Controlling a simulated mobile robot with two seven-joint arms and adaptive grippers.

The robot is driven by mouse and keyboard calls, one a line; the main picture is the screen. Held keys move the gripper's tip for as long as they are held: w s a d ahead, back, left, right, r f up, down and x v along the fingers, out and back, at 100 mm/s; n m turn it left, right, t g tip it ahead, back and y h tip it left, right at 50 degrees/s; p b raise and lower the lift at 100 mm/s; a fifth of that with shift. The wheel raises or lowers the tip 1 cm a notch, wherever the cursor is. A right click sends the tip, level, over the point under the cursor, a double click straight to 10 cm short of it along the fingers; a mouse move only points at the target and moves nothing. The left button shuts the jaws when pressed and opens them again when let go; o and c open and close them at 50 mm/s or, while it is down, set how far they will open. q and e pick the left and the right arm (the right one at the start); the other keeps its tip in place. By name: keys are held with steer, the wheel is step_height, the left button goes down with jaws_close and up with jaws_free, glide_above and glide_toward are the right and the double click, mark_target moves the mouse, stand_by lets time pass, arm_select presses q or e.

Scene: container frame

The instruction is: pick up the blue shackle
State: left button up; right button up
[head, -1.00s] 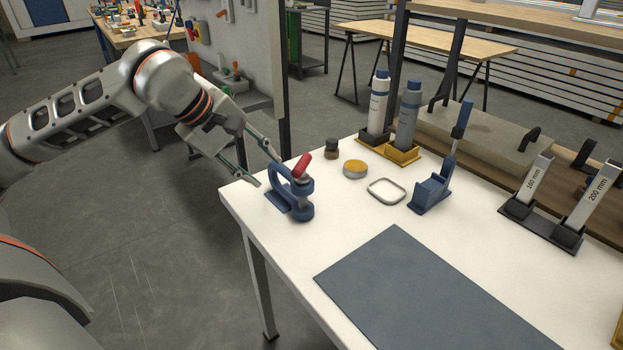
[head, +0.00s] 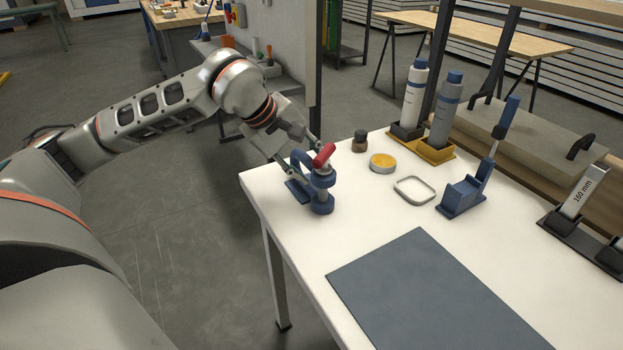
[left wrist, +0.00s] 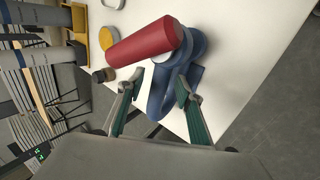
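The blue shackle (head: 322,196) stands on the white table near its left corner, with a red pin (head: 325,155) across its top. My left gripper (head: 304,165) is at the shackle's left side, pointing down at it. In the left wrist view the two green-padded fingers are apart, one on each side of the blue loop (left wrist: 160,92). A gap shows between the loop and the left finger; whether the right finger touches it I cannot tell. The red pin (left wrist: 145,42) lies beyond the fingertips. My right gripper is not in view.
The white table (head: 310,240) also holds a grey mat (head: 430,290), a small dark jar (head: 360,142), a yellow-topped tin (head: 383,162), a square ring (head: 414,188), a blue stand (head: 463,196) and two bottles (head: 414,95). The table edge lies close left of the shackle.

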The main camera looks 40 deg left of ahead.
arm_select(q)
jaws_close()
steer(key=shift+r, duration=0.2)
